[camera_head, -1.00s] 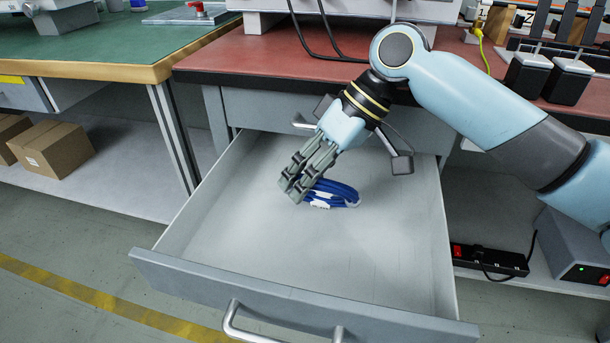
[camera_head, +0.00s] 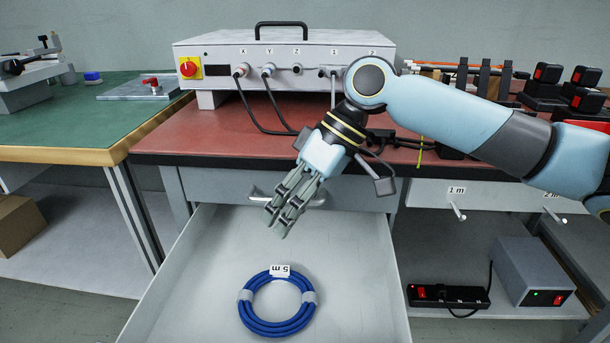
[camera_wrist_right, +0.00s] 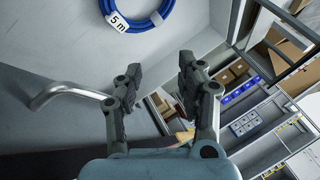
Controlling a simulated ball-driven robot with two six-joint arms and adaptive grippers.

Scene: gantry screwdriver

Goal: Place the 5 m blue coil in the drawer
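The blue coil (camera_head: 280,327) lies flat on the floor of the open drawer (camera_head: 205,265). It is a ring with two pale ties and a white "5 m" tag. Its upper part also shows at the top of the right wrist view (camera_wrist_right: 140,26). My right gripper (camera_head: 278,220) hangs above the drawer, apart from the coil and behind it in the head view. In the right wrist view its two fingers (camera_wrist_right: 158,85) stand apart with nothing between them. My left gripper is not in view.
A red-topped workbench (camera_head: 180,135) with a grey control box (camera_head: 285,60) and cables stands behind the drawer. To the right are hooks marked 1 m (camera_head: 457,212) and 2 m, a power strip (camera_head: 447,297) and a grey unit (camera_head: 535,270). A green bench (camera_head: 90,120) stands left.

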